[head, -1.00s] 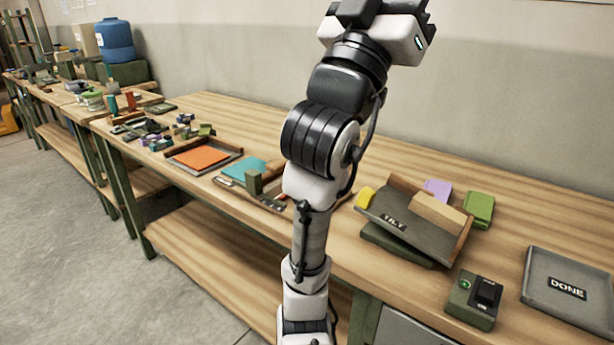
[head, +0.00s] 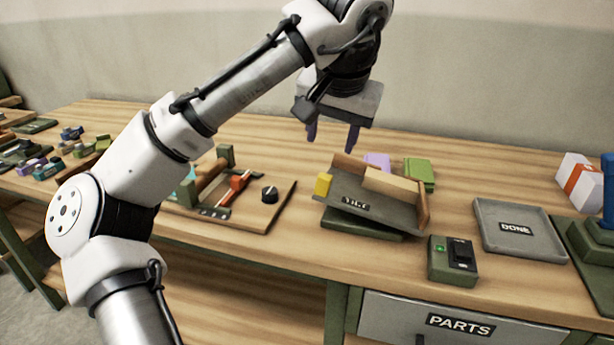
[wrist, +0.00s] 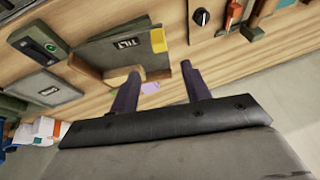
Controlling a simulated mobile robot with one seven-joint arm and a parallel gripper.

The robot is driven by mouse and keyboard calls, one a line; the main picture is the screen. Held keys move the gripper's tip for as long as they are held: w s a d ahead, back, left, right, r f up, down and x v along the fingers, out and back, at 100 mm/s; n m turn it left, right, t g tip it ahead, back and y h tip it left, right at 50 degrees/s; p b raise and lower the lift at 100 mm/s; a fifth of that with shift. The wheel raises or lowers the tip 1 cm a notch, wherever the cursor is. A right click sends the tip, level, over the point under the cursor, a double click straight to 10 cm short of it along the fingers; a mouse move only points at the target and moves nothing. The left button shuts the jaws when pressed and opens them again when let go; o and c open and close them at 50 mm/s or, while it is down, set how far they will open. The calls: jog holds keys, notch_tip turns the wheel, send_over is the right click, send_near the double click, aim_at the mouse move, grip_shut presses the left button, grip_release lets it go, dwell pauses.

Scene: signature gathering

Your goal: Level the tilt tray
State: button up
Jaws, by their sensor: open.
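The tilt tray (head: 345,192) is a grey tray with wooden walls and a TILT label, on a dark green base (head: 362,224). It sits tilted, its left side appearing higher than its right. A wooden block (head: 391,186) lies in it toward the right. A yellow block (head: 323,184) is at its left edge; I cannot tell whether it rests on the tray. My gripper (head: 332,140) is open and empty, fingers down, above and behind the tray. In the wrist view the tray (wrist: 100,47) lies beyond the fingertips (wrist: 160,71), apart from them.
A purple block (head: 377,160) and green blocks (head: 420,173) lie behind the tray. A green control box (head: 452,262) stands at front right, with a DONE tray (head: 520,226) beyond it. A board with a black knob (head: 269,194) is to the left.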

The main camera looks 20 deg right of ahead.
aim_at(325, 177)
jog(key=x, duration=1.2)
jog(key=shift+d+f, duration=0.2)
jog(key=shift+f, duration=0.2)
grip_shut()
